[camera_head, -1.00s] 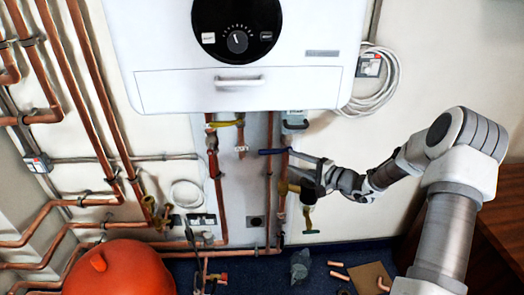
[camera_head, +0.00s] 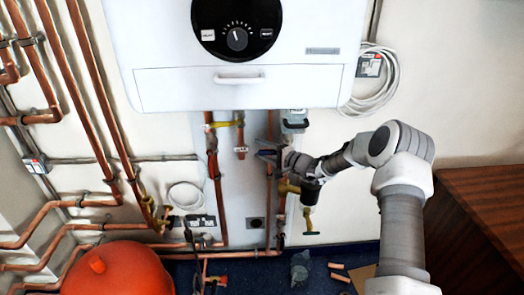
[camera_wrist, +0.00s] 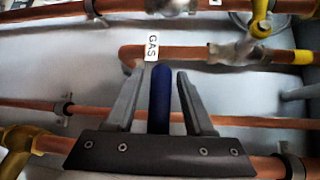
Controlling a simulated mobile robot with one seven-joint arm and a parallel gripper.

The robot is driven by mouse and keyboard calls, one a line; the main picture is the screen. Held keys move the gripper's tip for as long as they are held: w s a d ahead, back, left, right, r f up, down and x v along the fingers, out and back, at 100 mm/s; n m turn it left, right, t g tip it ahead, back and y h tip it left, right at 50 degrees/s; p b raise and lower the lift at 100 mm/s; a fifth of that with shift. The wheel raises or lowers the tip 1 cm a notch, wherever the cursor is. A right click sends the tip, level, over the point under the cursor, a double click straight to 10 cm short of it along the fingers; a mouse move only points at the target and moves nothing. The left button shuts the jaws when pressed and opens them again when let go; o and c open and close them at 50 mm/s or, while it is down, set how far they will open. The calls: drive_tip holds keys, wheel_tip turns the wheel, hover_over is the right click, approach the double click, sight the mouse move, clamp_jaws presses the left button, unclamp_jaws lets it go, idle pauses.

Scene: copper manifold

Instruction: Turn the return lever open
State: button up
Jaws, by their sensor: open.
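The return lever appears to be the blue lever (camera_wrist: 159,100), on a copper pipe under the boiler. In the wrist view it stands between my two fingers, with a visible gap on either side. My gripper (camera_wrist: 156,78) is open around the lever and does not pinch it. In the head view my gripper (camera_head: 268,155) is at the right-hand pipes, in front of the lever, which is mostly hidden there. The lever's pivot is hidden behind the gripper body in the wrist view.
A white boiler (camera_head: 180,88) hangs just above. A yellow lever (camera_head: 228,123) is to the left. A brass valve with a hanging handle (camera_head: 309,220) is below my wrist. A red vessel (camera_head: 118,270) stands at lower left.

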clamp_jaws()
idle(1.4)
